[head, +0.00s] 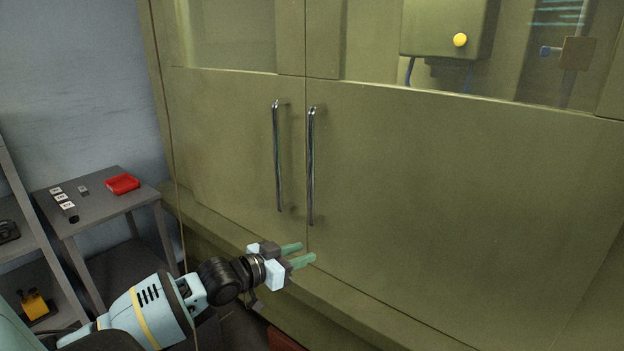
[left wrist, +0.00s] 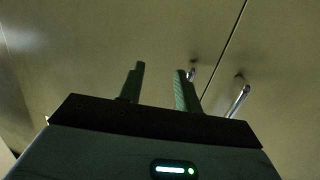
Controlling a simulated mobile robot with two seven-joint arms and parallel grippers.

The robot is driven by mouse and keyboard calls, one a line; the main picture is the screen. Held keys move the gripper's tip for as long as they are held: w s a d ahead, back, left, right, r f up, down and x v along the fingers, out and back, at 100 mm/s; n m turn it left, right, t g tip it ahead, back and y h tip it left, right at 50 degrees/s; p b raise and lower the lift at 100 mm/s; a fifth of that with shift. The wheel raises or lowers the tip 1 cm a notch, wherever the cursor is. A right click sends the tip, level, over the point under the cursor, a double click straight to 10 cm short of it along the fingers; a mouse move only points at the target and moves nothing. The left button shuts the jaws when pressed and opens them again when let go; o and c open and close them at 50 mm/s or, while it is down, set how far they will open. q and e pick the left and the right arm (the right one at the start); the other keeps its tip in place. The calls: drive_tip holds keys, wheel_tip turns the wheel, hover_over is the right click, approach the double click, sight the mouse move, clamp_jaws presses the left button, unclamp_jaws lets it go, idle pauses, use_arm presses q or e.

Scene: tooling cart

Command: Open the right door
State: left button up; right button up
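The right door (head: 460,190) is a large olive panel with a window in its upper part; it looks closed. Its vertical chrome handle (head: 311,165) stands just right of the seam between the doors. The left door (head: 225,140) has a similar handle (head: 277,155). My left gripper (head: 304,253) is open and empty, below the lower ends of both handles and apart from them. In the left wrist view, its two green fingers (left wrist: 158,85) are spread, with a handle end (left wrist: 240,98) to their right. My right gripper is not in view.
A small grey table (head: 110,207) at the left holds a red tray (head: 122,184) and several small labelled pieces. A grey shelf (head: 35,245) stands at the far left. A ledge (head: 400,325) runs below the doors. The space before the right door looks clear.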

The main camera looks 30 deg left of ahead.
use_arm(q)
drive_tip(key=w+a+r+t, duration=0.1)
drive_tip(key=a+r, duration=0.1)
drive_tip(key=r, duration=0.6)
drive_tip(key=w+a+r+t, duration=0.1)
drive_tip(key=w+a+r, duration=0.1)
drive_tip(key=r, duration=0.6)
drive_tip(key=shift+w+a, duration=0.3)
drive_tip(key=shift+a, duration=0.55)
drive_tip(key=shift+w, duration=0.1)
drive_tip(key=x, duration=0.7)
drive_tip(key=shift+w+b, duration=0.3)
clamp_jaws()
